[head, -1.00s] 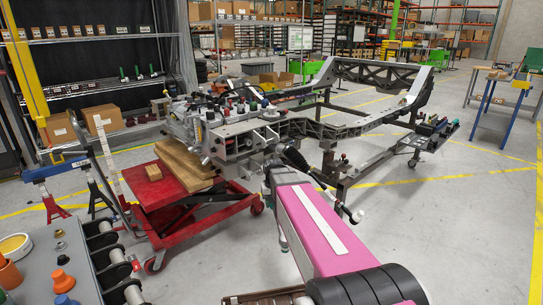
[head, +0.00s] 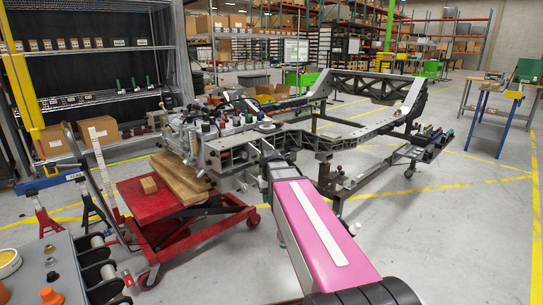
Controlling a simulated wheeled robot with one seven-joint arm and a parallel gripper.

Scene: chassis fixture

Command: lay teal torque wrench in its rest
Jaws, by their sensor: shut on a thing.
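I cannot make out the teal torque wrench. My pink arm reaches forward from the bottom of the head view, and its dark far end is in front of the chassis fixture (head: 348,130). My gripper's fingers do not show, so I cannot see what is between them. A rack of small coloured tools (head: 430,138) sits at the right side of the fixture. It is too small to tell whether one of these places is the wrench's rest.
A red lift cart (head: 150,205) with wooden blocks (head: 181,178) stands left of my arm. A grey bench (head: 45,270) with rollers fills the lower left. A blue-legged table (head: 487,110) stands at the right. The floor right of my arm is clear.

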